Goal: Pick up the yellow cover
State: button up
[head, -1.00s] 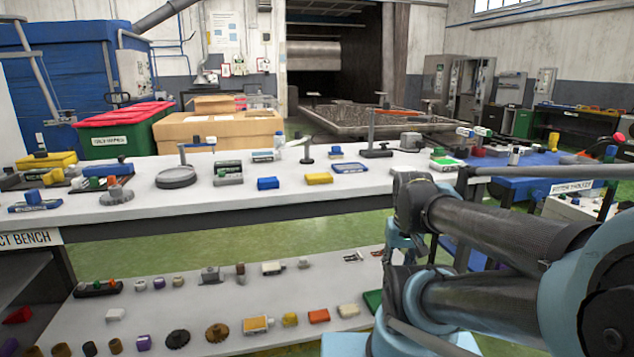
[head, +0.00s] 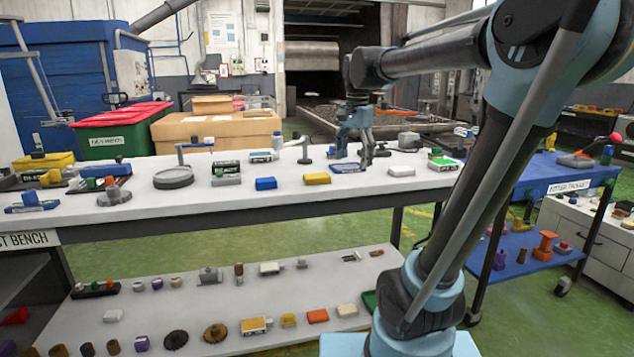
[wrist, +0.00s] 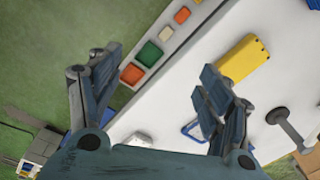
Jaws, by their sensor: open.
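A yellow block-like cover (head: 317,178) lies on the white bench top near its front edge, right of a blue block. It also shows in the wrist view (wrist: 242,58), at the upper right, beyond my right-hand finger. My gripper (head: 355,157) is open above the bench, to the right of the yellow cover and apart from it. In the wrist view my gripper's fingers (wrist: 158,78) are spread wide with nothing between them but the bench edge, shelf and floor below.
A blue-framed tray (head: 347,168) lies under my gripper. A blue block (head: 266,184) sits left of the cover and a post stand (head: 305,152) stands behind it. A white block (head: 401,171) is to the right. A lower shelf (head: 225,345) holds several small parts.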

jog(key=w+a+r+m, duration=0.5)
jog(key=w+a+r, duration=0.3)
jog(key=w+a, duration=0.3)
send_over(317, 175)
jog(key=shift+m+g, duration=0.3)
jog(key=shift+g, duration=0.1)
jog(key=f, duration=1.2)
jog(key=shift+a+f, duration=0.1)
jog(key=shift+a, duration=0.15)
jog(key=shift+d+f, duration=0.2)
jog(key=shift+f, duration=2.5)
jog(key=shift+c, duration=0.3)
jog(key=c, duration=1.3)
